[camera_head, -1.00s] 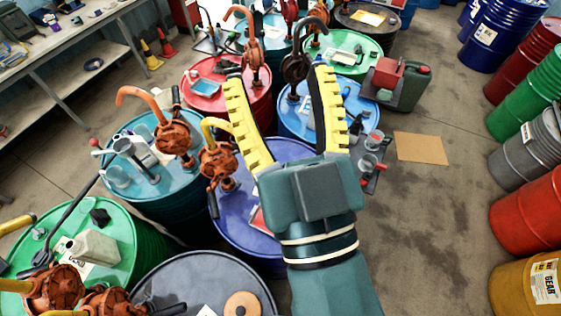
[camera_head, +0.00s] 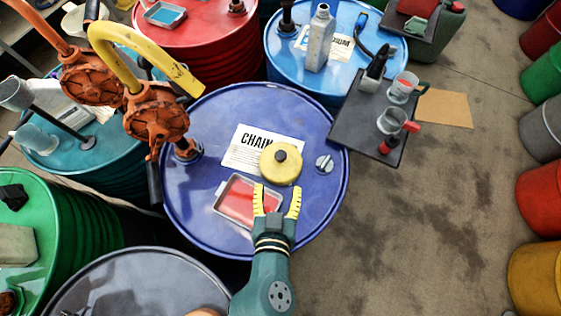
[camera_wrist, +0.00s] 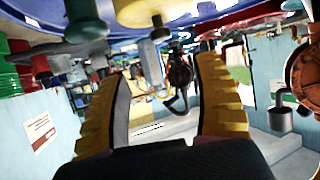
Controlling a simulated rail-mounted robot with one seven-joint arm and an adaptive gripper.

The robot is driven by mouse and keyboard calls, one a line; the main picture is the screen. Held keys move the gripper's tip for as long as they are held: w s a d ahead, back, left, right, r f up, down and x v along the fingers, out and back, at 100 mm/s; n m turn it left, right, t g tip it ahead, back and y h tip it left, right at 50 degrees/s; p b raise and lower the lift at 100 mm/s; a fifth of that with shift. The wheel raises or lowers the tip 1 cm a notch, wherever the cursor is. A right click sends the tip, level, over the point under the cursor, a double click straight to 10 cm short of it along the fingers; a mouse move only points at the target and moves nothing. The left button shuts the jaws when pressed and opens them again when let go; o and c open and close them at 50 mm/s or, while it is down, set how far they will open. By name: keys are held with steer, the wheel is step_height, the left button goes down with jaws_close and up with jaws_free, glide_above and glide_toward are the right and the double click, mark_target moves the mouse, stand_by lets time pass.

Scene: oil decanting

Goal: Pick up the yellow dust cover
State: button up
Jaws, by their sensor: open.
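The yellow dust cover (camera_head: 281,163) is a round disc with a dark knob in its middle. It lies on top of the blue-violet drum (camera_head: 312,205), partly over a white label reading "CHAIN" (camera_head: 245,148). My gripper (camera_head: 277,190) is open and empty, its yellow fingers pointing at the near side of the cover. A small gap seems to show between fingertips and cover; their height difference is hard to tell. In the wrist view both fingers show spread apart, and a yellow disc (camera_wrist: 150,9), probably the cover, appears at the top edge.
A tray of red liquid (camera_head: 247,200) lies just left of my gripper. A rusty hand pump with a yellow spout (camera_head: 157,112) stands at the drum's left. A dark shelf with jugs (camera_head: 372,140) overhangs its right.

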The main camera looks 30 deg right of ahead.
mark_target(280, 157)
steer(key=b+x, duration=0.1)
steer(key=x, duration=1.2)
steer(key=shift+w, duration=0.15)
steer(key=shift+a, duration=0.1)
steer(key=shift+c, duration=0.3)
jaws_close()
